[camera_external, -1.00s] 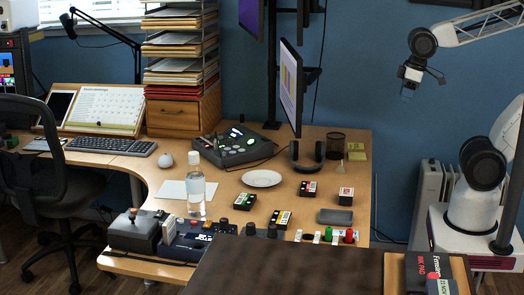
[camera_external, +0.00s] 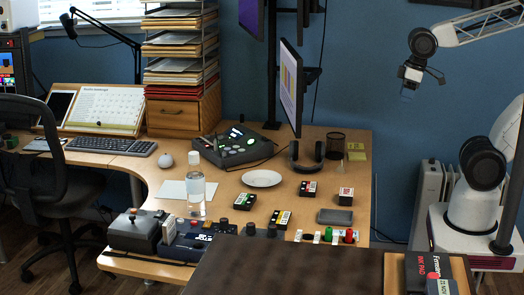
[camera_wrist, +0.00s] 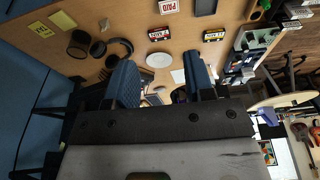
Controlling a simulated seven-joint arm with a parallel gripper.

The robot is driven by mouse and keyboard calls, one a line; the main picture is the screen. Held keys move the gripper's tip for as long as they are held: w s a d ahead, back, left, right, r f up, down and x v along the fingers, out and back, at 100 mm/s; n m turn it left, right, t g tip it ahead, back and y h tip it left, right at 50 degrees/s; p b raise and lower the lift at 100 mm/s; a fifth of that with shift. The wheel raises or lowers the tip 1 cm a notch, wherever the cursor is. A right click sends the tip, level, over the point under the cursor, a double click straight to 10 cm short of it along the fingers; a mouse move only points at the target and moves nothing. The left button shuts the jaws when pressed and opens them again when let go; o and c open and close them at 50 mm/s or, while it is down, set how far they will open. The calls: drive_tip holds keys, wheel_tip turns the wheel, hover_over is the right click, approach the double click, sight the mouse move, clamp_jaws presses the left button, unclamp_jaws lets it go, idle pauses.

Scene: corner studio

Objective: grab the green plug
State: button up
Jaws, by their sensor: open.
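The green plug (camera_external: 328,234) is a small upright green piece at the front edge of the desk, beside a red plug (camera_external: 349,236), on a pale strip. My gripper (camera_external: 409,92) is high in the air at the upper right, well apart from the plug and behind the desk's right side. In the wrist view my gripper (camera_wrist: 158,62) shows its two blue fingers spread, with nothing between them. A small green patch shows at that view's top right, but I cannot tell whether it is the plug.
A water bottle (camera_external: 195,188), a white plate (camera_external: 261,178), headphones (camera_external: 307,157), small labelled boxes (camera_external: 281,217) and a grey tray (camera_external: 335,216) stand on the desk. A monitor (camera_external: 290,88) rises at the back. A dark brown surface (camera_external: 285,268) lies in front of the plugs.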

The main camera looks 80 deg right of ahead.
idle(0.3)
drive_tip(key=m+g+y, duration=0.7)
drive_tip(key=m+y, duration=0.4)
approach(328, 227)
drive_tip(key=s+d+r, duration=0.2)
drive_tip(key=s+r, duration=0.3)
drive_tip(key=s, duration=0.1)
drive_tip(key=w+a+f+m, duration=0.1)
drive_tip(key=f, duration=0.2)
drive_tip(key=w+a+f+m+y, duration=0.1)
drive_tip(key=a+f, duration=0.1)
drive_tip(key=f, duration=0.1)
drive_tip(key=w+a+f+m+y, duration=0.1)
drive_tip(key=f, duration=0.2)
drive_tip(key=shift+w+a+m+t, duration=0.35)
drive_tip(key=shift+a+m+t, duration=0.05)
drive_tip(key=shift+a, duration=0.1)
drive_tip(key=shift+x, duration=1.2)
drive_tip(key=shift+x, duration=2.55)
drive_tip(key=shift+w+a+r, duration=0.1)
drive_tip(key=shift+r, duration=0.05)
